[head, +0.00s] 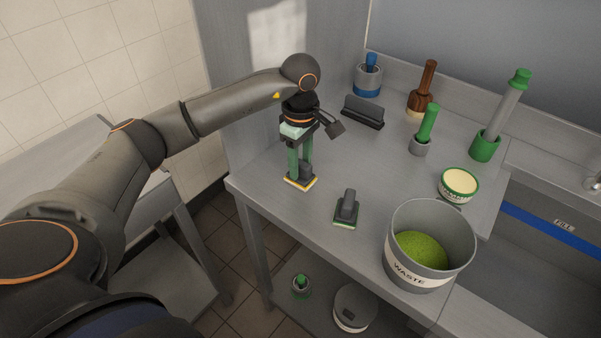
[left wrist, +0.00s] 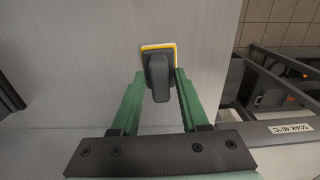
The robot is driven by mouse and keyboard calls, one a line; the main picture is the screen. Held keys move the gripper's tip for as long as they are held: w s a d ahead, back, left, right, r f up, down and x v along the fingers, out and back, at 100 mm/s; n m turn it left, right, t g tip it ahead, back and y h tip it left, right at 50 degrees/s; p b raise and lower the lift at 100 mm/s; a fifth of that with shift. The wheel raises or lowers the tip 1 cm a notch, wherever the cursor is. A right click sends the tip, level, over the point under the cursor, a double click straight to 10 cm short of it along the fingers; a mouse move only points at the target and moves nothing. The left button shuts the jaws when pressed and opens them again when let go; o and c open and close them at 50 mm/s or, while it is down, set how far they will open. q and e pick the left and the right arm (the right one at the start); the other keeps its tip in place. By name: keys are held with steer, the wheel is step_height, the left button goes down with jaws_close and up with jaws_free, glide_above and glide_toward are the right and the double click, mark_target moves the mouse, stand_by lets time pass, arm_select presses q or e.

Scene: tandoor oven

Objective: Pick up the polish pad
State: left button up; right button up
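A pad with a dark upright grip and a yellow-and-white edged base (head: 301,183) stands on the grey steel counter; I take it for the polish pad. It also shows in the left wrist view (left wrist: 158,72). My left gripper (head: 300,168) points straight down over it. Its green fingers (left wrist: 162,84) stand apart, one on each side of the grip, with narrow gaps that make contact hard to judge. A similar dark-gripped pad with a green-and-white base (head: 346,209) lies to the right. My right gripper is not in view.
A grey waste bucket (head: 430,243) with green contents stands at the front right. A dark brush (head: 362,111), a blue-handled pot, a brown-handled tool, green-handled tools and a cream-filled bowl (head: 459,184) stand farther back. The counter's left edge is close to the pad.

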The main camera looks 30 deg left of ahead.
arm_select(q)
jaws_close()
steer(key=shift+r, duration=0.1)
stand_by(0.4)
steer(key=shift+r, duration=0.5)
steer(key=s+d+r+b, duration=0.1)
steer(key=s+d+r, duration=0.1)
steer(key=s+r, duration=1)
steer(key=shift+s+d, duration=0.25)
steer(key=shift+s, duration=0.65)
